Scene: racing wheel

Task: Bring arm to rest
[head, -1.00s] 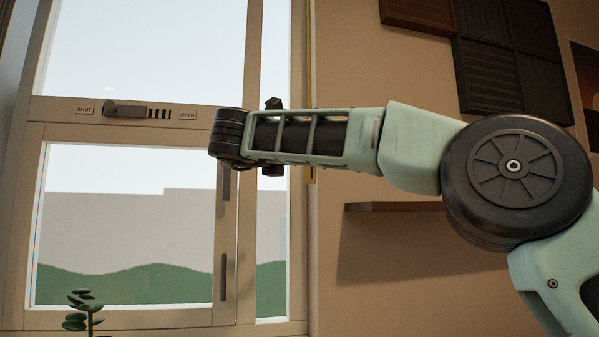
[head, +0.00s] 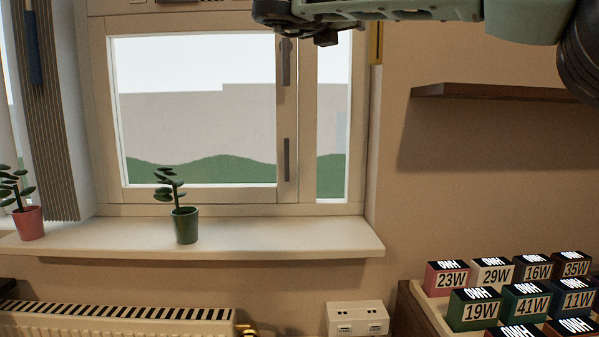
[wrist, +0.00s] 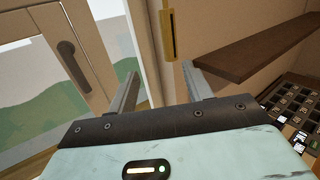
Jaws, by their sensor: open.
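My arm (head: 400,8) reaches across the top of the head view, above the window and shelf, cut off by the frame's upper edge. My gripper (wrist: 160,85) shows in the wrist view with its two fingers spread wide apart and nothing between them. It is in front of the strip of wall beside the window frame. In the head view the fingers cannot be made out.
The window (head: 196,110) has dark handles. The sill (head: 300,240) holds a green pot (head: 185,226) and a pink pot (head: 30,224). A shelf (head: 500,92) juts from the wall. Below are a radiator (head: 120,322) and several labelled boxes (head: 475,310).

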